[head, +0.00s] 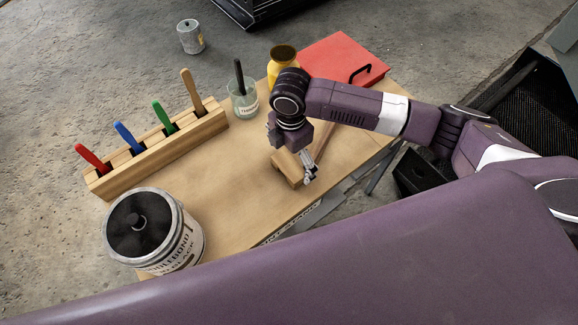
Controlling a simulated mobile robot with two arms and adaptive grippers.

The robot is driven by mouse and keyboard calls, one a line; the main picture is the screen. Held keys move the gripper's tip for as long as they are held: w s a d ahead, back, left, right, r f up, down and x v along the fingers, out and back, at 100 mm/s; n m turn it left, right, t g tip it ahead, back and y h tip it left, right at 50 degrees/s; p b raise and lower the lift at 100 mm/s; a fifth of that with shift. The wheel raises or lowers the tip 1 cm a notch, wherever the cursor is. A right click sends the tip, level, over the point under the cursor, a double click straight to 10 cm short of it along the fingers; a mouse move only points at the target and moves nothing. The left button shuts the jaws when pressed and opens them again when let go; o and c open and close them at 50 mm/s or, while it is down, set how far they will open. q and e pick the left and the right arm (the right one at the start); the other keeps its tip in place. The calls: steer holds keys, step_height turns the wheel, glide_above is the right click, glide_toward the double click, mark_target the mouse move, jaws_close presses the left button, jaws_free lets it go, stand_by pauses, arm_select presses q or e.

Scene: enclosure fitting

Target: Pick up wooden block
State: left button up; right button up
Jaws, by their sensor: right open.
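A wooden block (284,166) lies on the wooden table near its right edge, partly hidden by my right gripper. My right gripper (309,174) points down and is open, with its fingers at the right end of the block. I cannot tell whether the fingers touch it. A brown strip (324,142) shows just behind the gripper; whether it joins the block is unclear. My left gripper is not in view.
On the table (222,190) stand a wooden rack (160,153) with several coloured handles, a large black-lidded can (150,230), a glass jar (243,103), a yellow pot (281,62) and a red case (340,58). The table's middle is clear. A small can (191,37) stands on the floor.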

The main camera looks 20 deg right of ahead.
mark_target(289, 165)
step_height(289, 165, down, 4)
steer(key=shift+a+f, duration=0.15)
steer(key=shift+c, duration=0.6)
steer(key=c, duration=1.2)
steer(key=shift+w, duration=0.1)
